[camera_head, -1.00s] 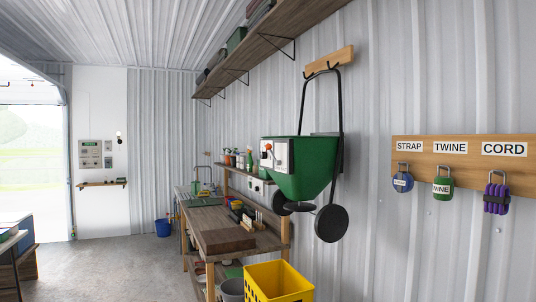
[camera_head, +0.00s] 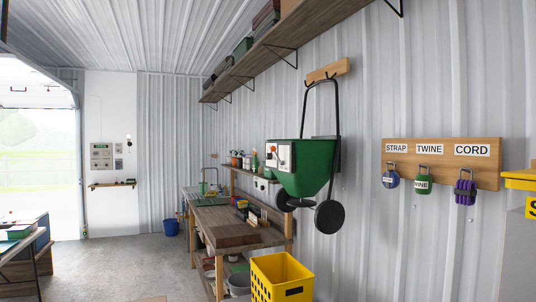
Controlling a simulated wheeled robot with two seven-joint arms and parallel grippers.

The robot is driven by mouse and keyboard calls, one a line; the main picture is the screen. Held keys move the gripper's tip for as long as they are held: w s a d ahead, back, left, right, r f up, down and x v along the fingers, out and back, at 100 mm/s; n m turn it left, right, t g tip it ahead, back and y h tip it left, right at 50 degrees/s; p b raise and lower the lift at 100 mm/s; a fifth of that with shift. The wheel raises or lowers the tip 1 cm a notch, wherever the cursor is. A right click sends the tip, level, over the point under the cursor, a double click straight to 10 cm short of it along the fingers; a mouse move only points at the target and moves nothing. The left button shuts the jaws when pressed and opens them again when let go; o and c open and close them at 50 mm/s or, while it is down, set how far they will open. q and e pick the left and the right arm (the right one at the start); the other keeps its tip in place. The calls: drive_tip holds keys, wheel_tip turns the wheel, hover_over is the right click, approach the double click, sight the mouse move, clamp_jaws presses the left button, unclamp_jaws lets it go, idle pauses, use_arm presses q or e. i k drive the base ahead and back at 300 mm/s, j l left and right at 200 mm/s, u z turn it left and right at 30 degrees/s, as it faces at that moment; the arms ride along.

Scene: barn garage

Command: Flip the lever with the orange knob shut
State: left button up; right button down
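A small orange knob (camera_head: 271,149) shows at the left side of a pale panel (camera_head: 285,158), in line with the front of the green wheelbarrow hung on the right wall. The lever's arm is too small to make out, and I cannot tell how it is tilted. A grey control panel (camera_head: 101,156) is on the far white wall, with details too small to read. Neither of my grippers is in view.
The green wheelbarrow (camera_head: 308,170) hangs above a yellow crate (camera_head: 282,280). A wooden workbench (camera_head: 224,222) runs along the right wall. Another table (camera_head: 20,262) stands at left. Open concrete floor (camera_head: 135,262) lies between them. A grey cabinet (camera_head: 518,250) is at far right.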

sight(273, 149)
drive_tip(key=i+j+u, duration=0.15)
drive_tip(key=i+j, duration=0.2)
drive_tip(key=i, duration=0.2)
drive_tip(key=i+j+u, duration=0.15)
drive_tip(key=i+j, duration=0.15)
drive_tip(key=i, duration=0.25)
drive_tip(key=i+j+u, duration=0.2)
drive_tip(key=i, duration=0.4)
drive_tip(key=i+j+u, duration=0.15)
drive_tip(key=i, duration=0.4)
